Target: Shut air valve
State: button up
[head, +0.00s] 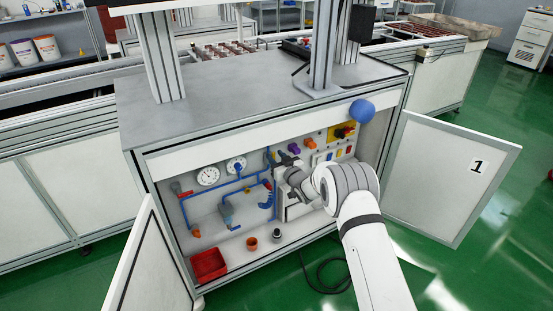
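The open cabinet (265,132) holds blue air pipes (218,190) and two round gauges on its back panel. A red handle (184,195) sits at the left end of the piping. A small red part (267,185) and a curved blue part (267,202) sit at its right end, left of my gripper. I cannot tell for certain which of these is the air valve, or its position. My gripper (283,187) is inside the cabinet, in front of the panel's middle. Its fingers are small and partly hidden by my wrist, so their opening is unclear.
Both cabinet doors stand open, the left door (150,265) and the right door (452,178) marked 1. A red bin (208,265) and small cups, including an orange one (251,243), stand on the cabinet floor. A dark cable (325,275) lies on the green floor.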

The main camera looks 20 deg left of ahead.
grip_shut()
dwell(0.3)
jog(key=shift+f+n+b, duration=0.1)
jog(key=shift+n+b, duration=0.2)
jog(key=shift+b, duration=0.15)
jog(key=s+a+f+n+b, duration=0.2)
jog(key=s+f+n+b, duration=0.1)
jog(key=n+b, duration=1.3)
jog(key=shift+s+a+f+n+b, duration=0.2)
jog(key=shift+a+f+n+b, duration=0.2)
jog(key=shift+f+n, duration=0.35)
grip_release()
jog(key=shift+a, duration=0.1)
jog(key=shift+s, duration=0.15)
